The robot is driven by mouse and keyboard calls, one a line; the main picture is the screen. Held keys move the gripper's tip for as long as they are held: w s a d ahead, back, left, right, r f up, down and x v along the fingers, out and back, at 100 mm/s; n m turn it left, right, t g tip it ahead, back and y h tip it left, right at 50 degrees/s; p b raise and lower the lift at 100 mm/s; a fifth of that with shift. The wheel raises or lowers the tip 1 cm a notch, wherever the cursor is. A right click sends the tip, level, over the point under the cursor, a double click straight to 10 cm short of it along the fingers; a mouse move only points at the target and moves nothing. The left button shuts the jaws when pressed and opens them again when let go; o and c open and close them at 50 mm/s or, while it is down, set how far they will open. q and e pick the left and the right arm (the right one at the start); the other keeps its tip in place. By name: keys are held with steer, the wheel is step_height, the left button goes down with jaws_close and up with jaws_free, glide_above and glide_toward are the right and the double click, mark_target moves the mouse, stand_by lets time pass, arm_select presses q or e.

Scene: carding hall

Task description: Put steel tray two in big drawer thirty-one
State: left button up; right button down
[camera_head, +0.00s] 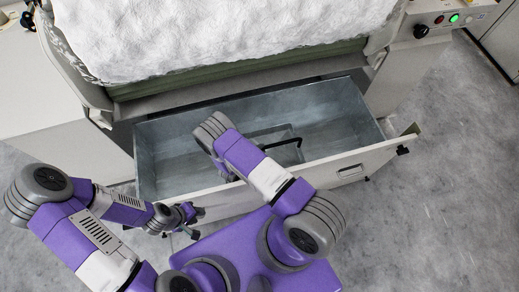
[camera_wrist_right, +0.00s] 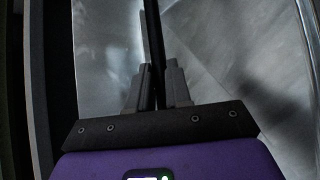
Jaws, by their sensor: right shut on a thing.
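The big drawer (camera_head: 352,170) is pulled open below the machine, its grey metal inside showing. A small steel tray (camera_head: 270,132) with a black handle (camera_head: 285,143) is inside the drawer's outline, partly hidden by my right arm. I cannot tell whether it touches the drawer floor. My right gripper (camera_wrist_right: 158,75) is shut on a thin black bar, which looks like the tray handle; in the head view my own arm hides its fingers. My left gripper (camera_head: 196,223) is open and empty, in front of the drawer's front panel at the left. No number labels are readable.
The machine with white fibre (camera_head: 230,35) stands right behind the drawer. A control panel (camera_head: 447,20) with a green lit button is at the upper right. A white cabinet (camera_head: 70,150) is at the left. The grey floor (camera_head: 440,210) at the right is clear.

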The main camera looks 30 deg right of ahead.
steer(key=shift+f, duration=0.2)
steer(key=c, duration=1)
jaws_free()
